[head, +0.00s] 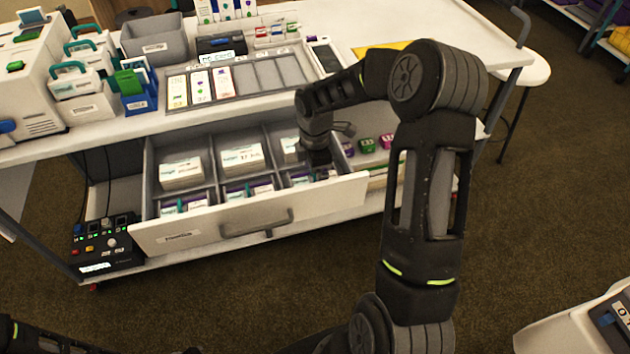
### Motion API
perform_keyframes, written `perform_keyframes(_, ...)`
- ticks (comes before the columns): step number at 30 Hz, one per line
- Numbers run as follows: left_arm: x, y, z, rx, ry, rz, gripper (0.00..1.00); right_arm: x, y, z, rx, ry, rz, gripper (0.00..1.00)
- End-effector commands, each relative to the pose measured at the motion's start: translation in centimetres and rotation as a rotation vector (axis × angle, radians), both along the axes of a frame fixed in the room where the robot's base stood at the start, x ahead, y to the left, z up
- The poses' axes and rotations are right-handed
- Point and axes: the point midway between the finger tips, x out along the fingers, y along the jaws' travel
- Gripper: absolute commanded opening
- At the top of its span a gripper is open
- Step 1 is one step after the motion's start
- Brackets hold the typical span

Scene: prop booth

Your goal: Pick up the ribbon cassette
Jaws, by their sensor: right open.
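My right gripper (319,168) points down into the right side of the open drawer (160,238). It is open, just over the front right compartment. Small white packs with teal and purple ends lie in the front compartments, such as the left one (185,205), the middle one (250,190) and the right one (300,180). These look like ribbon cassettes, but they are too small to be sure. The gripper partly hides those in the right compartment, and I cannot tell whether it touches one. Of my left arm only dark parts show at the bottom left; its gripper is out of view.
White card stacks (182,172) fill the back compartments. Purple and green rolls (367,146) sit right of the drawer. The white counter above holds a card tray (270,78), a grey bin (155,40) and a printer (30,75). A black control box (105,245) stands lower left.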

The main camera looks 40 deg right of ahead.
Motion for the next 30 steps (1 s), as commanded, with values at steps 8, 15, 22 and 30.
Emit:
perform_keyframes(8, 0.0, 0.01, -0.01, 0.0, 0.0, 0.0, 0.32, 0.02, 0.0, 0.05, 0.0, -0.001, 0.0, 0.91)
perform_keyframes(15, 0.0, 0.0, 0.0, 0.0, 0.0, 0.0, 0.32, 0.03, 0.0, 0.07, 0.0, -0.001, 0.0, 0.87)
perform_keyframes(22, 0.0, 0.0, -0.01, 0.0, 0.0, 0.0, 0.32, 0.03, 0.01, 0.07, 0.0, -0.001, 0.0, 0.68)
perform_keyframes(30, 0.0, 0.01, 0.0, 0.0, 0.0, 0.0, 0.32, 0.03, 0.01, 0.08, 0.0, -0.001, 0.001, 0.46)
